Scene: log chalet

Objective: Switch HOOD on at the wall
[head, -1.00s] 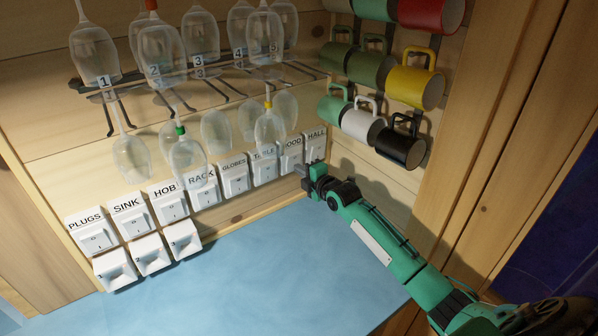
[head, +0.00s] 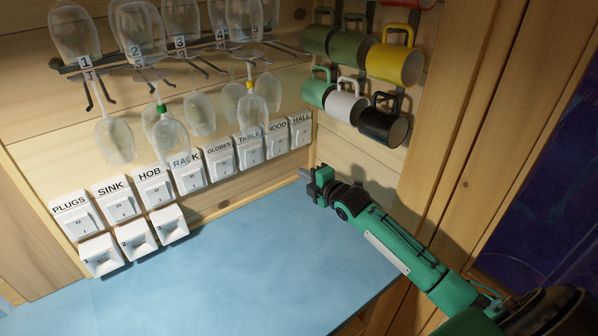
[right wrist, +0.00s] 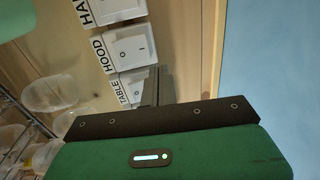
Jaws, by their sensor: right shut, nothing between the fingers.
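The HOOD switch (head: 278,142) is a white rocker in the wall row, between TABLE (head: 250,152) and HALL (head: 300,133). In the right wrist view the HOOD switch (right wrist: 128,46) shows beyond my fingers, its label beside it. I cannot tell which side of its rocker is pressed. My right gripper (head: 306,178) is shut and empty, in front of and below HOOD and HALL in the head view, apart from them. In the right wrist view its fingers (right wrist: 154,86) overlap the TABLE switch's edge. My left gripper is not in view.
More labelled switches (head: 122,205) continue left, with white numbered units (head: 135,240) below. Stemmed glasses (head: 170,135) hang above the switches. Mugs (head: 383,122) hang at the right, above my right arm. The blue counter (head: 230,270) is clear.

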